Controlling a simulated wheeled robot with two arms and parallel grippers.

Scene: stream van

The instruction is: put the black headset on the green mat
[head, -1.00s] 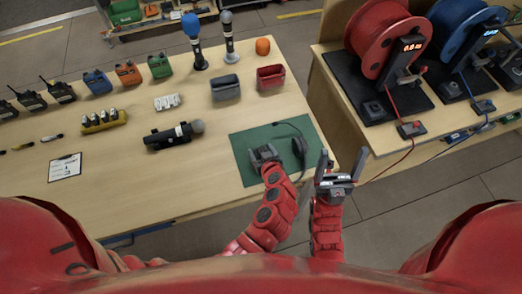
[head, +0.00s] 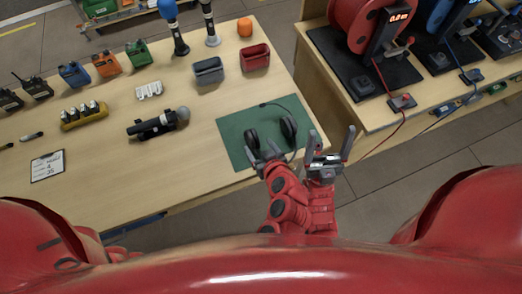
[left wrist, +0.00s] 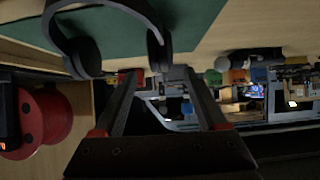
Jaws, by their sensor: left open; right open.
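The black headset (head: 289,129) lies on the right part of the green mat (head: 233,129) on the wooden table, with its thin boom reaching toward the mat's far edge. In the left wrist view the headset (left wrist: 83,54) hangs in from the top, on the green mat (left wrist: 185,22). My left gripper (head: 266,154) is open and empty at the mat's near edge, close beside the near ear cup; I cannot tell whether they touch. My right gripper (head: 328,150) is open and empty just right of the mat, past the table's edge.
A grey bin (head: 208,71) and a red bin (head: 254,57) stand beyond the mat. A microphone (head: 158,123) lies on a black holder to the left. A second bench with a red cable reel (head: 362,25) stands right, across a floor gap. Bare table lies left of the mat.

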